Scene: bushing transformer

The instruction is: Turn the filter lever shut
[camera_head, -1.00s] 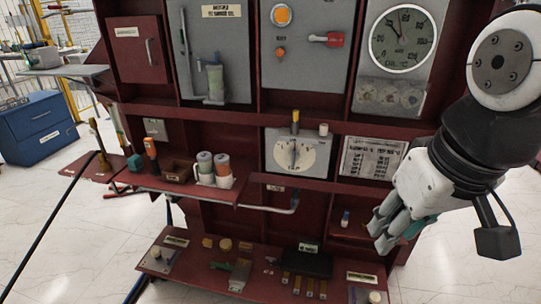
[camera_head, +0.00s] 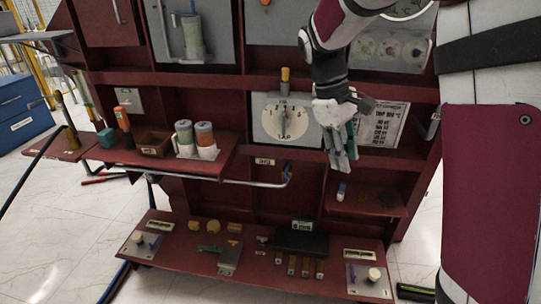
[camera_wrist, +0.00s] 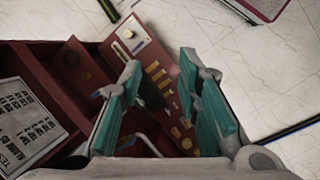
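My gripper (camera_head: 342,160) points down in front of the right part of the red cabinet, just right of the dial panel. Its teal-padded fingers are apart with nothing between them in the wrist view (camera_wrist: 160,62). No part is legibly marked as the filter lever. A grey panel at the upper left holds an upright cylinder (camera_head: 193,40) with a thin upright rod (camera_head: 163,25) beside it. A bent grey pipe (camera_head: 250,183) runs under the middle shelf and turns up at its right end, left of and apart from my gripper.
The dial panel (camera_head: 285,122) has a yellow-topped post above it. A placard (camera_head: 382,125) is behind my gripper. The left shelf (camera_head: 222,165) holds two cups and a box. The low bench (camera_head: 190,262) carries several small parts. White floor lies in front.

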